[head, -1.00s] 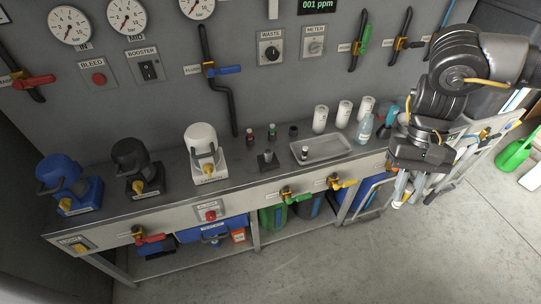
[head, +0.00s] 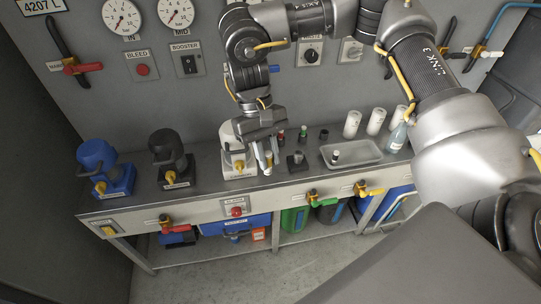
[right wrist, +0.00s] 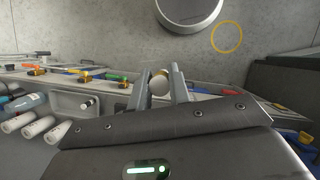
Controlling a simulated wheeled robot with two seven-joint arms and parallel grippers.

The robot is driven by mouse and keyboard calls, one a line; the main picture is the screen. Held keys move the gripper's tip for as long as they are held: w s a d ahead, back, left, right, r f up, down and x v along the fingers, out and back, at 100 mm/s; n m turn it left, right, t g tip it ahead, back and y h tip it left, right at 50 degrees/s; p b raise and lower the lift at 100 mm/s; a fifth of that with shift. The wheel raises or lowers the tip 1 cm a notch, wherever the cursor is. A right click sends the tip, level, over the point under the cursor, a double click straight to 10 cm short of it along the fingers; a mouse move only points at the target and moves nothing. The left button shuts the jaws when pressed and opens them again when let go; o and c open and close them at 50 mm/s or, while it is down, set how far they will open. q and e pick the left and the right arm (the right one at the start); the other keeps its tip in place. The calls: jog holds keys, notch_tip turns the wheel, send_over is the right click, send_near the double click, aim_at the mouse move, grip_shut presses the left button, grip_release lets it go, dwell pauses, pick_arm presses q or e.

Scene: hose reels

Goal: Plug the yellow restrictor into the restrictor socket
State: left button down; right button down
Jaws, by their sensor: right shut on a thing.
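My right gripper (head: 267,168) hangs over the bench in front of the white pump-like unit (head: 228,137). It is shut on a small pale cylinder with a yellow band, which I take for the yellow restrictor (right wrist: 160,83); in the right wrist view it sits between the two fingertips. In the head view the fingers partly hide it. A dark square block with a short grey post (head: 296,158) stands just right of the gripper; it may be the restrictor socket, but I cannot read a label. My left gripper is not in view.
A red-topped vial (head: 281,136) and a green-topped vial (head: 303,132) stand behind the block. A black unit (head: 168,152) and blue unit (head: 98,160) stand left.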

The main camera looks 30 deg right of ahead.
jog(key=shift+w+d+f+n, duration=0.1)
jog(key=shift+f+n, duration=0.05)
jog(key=shift+n, duration=0.15)
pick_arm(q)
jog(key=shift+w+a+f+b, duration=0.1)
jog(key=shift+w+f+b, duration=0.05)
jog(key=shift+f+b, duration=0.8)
pick_arm(e)
jog(key=w+d+f+n+t, duration=0.1)
jog(key=d+f+n+t, duration=0.3)
jog(key=n, duration=1.2)
jog(key=w+d+f+n+t, duration=0.2)
jog(key=d+f+n+t, duration=0.3)
jog(key=d+n, duration=0.8)
jog(key=n, duration=0.4)
jog(key=shift+w+d+h, duration=0.25)
jog(key=shift+h, duration=0.15)
